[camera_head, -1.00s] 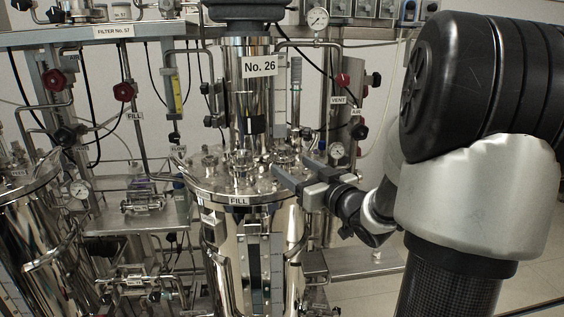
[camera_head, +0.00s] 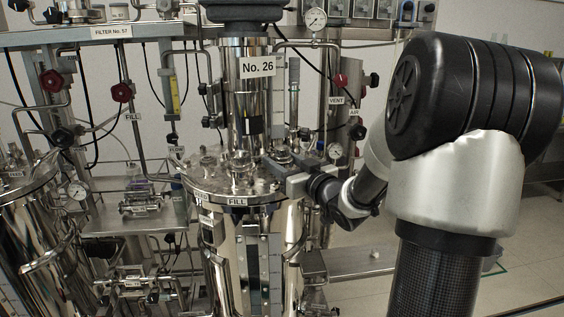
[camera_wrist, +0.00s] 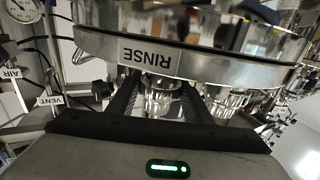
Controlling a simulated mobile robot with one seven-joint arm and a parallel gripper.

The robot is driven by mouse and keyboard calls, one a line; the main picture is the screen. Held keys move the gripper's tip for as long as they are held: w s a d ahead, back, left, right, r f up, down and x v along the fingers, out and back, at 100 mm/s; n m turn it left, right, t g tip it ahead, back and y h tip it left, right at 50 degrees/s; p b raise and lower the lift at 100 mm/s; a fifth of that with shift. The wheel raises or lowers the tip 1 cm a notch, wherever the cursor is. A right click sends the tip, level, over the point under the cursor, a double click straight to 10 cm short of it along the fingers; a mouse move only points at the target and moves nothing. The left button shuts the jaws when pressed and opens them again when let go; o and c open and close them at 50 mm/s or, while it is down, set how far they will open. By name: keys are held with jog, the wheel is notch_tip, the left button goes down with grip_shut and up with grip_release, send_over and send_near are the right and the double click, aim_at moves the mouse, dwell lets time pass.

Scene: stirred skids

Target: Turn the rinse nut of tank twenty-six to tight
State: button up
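Tank twenty-six is the polished steel vessel with the "No. 26" plate (camera_head: 257,66) on its column. Its round lid (camera_head: 205,190) carries several chrome fittings. My gripper (camera_head: 273,170) is at the lid's right edge. In the wrist view an upside-down "RINSE" label (camera_wrist: 151,56) is on the lid's rim. My gripper's two dark fingers (camera_wrist: 160,100) reach toward the rim and are spaced apart. A chrome fitting (camera_wrist: 158,103), seemingly the rinse nut, shows between them. Contact cannot be made out. The nut is too small to tell apart in the head view.
A "FILL" label (camera_head: 237,202) is on the lid's front. Gauges, hoses and red and black valve knobs crowd the frame behind; one red knob (camera_head: 341,80) is above the "VENT" tag (camera_head: 336,101). Another tank (camera_head: 30,230) stands at left. Floor is open at right.

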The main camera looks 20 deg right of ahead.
jog(key=shift+f+m+h+b, duration=0.1)
jog(key=shift+m+h+b, duration=0.2)
jog(key=shift+h+b, duration=0.45)
jog(key=m+h+b, duration=0.1)
jog(key=h+b, duration=0.1)
jog(key=b, duration=0.1)
jog(key=m+h+b, duration=0.1)
jog(key=h+b, duration=0.1)
jog(key=b, duration=0.1)
jog(key=shift+a+f+m+b, duration=0.2)
jog(key=shift+m+b, duration=0.1)
jog(key=shift+m, duration=0.1)
jog(key=m+h+b, duration=0.1)
jog(key=h+b, duration=0.1)
jog(key=b, duration=0.2)
jog(key=shift+r+m+g+h+b, duration=0.1)
jog(key=shift+m+g+h+b, duration=0.2)
jog(key=shift+m+h+b, duration=0.1)
jog(key=shift+d+r+m+g+h, duration=0.1)
jog(key=shift+r+m+g+h, duration=0.15)
jog(key=shift+m+g+h, duration=0.5)
jog(key=shift+m+h, duration=0.25)
jog(key=shift+h, duration=0.35)
jog(key=shift+o, duration=0.2)
jog(key=shift+d+m+g+h+p, duration=0.1)
jog(key=shift+m+g+h+p, duration=0.15)
jog(key=shift+m+h+p, duration=0.3)
jog(key=o, duration=1)
